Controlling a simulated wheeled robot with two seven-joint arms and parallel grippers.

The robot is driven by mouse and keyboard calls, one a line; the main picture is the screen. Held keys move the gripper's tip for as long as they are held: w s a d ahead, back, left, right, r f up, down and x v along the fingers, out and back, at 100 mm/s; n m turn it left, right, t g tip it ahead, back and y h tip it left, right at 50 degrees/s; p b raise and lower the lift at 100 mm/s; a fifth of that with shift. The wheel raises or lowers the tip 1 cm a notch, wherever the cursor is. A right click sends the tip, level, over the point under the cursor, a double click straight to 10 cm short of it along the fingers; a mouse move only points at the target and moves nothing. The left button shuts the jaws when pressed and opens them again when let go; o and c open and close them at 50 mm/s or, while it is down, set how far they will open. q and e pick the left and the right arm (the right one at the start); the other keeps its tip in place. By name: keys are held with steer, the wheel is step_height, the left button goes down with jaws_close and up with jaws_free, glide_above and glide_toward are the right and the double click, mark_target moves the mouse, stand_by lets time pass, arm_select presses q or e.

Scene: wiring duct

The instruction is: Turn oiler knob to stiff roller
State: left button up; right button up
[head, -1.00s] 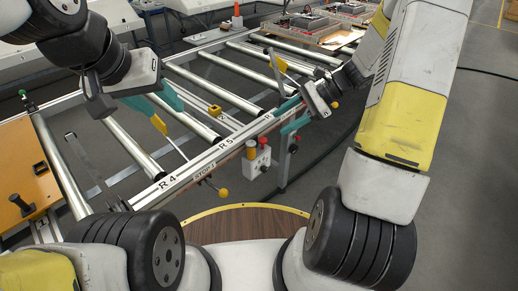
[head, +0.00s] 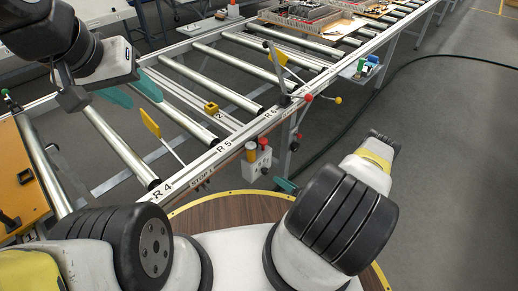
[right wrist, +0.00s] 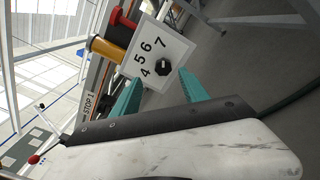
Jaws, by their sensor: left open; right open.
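The oiler knob (right wrist: 163,66) is a small black dial on a white box (right wrist: 172,45) marked 4, 5, 6 and 7. I cannot tell which number its pale mark points to. In the head view the box (head: 248,172) hangs by the front rail. My right gripper (right wrist: 161,76) is open, its teal fingertips apart and near the knob; contact cannot be told. In the head view only a bit of its teal finger (head: 287,185) shows. My left gripper (head: 132,92) is open above the rollers at left. Rollers (head: 228,102) lie beyond rail labels R4, R5, R6; which is stiff cannot be told.
A red button (head: 265,143) and an amber lamp (head: 251,151) top the box. Yellow flags (head: 150,122) stand on levers along the rail. A red-and-yellow-knobbed lever (head: 318,98) juts out at right. A round wooden table (head: 230,210) is in front.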

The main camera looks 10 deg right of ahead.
mark_target(267, 173)
steer(key=shift+m, duration=0.3)
steer(key=x, duration=0.5)
steer(key=f+x, duration=0.1)
steer(key=x, duration=0.1)
steer(key=shift+w+a, duration=0.25)
steer(key=shift+a, duration=0.05)
steer(key=shift+c, duration=0.4)
jaws_close()
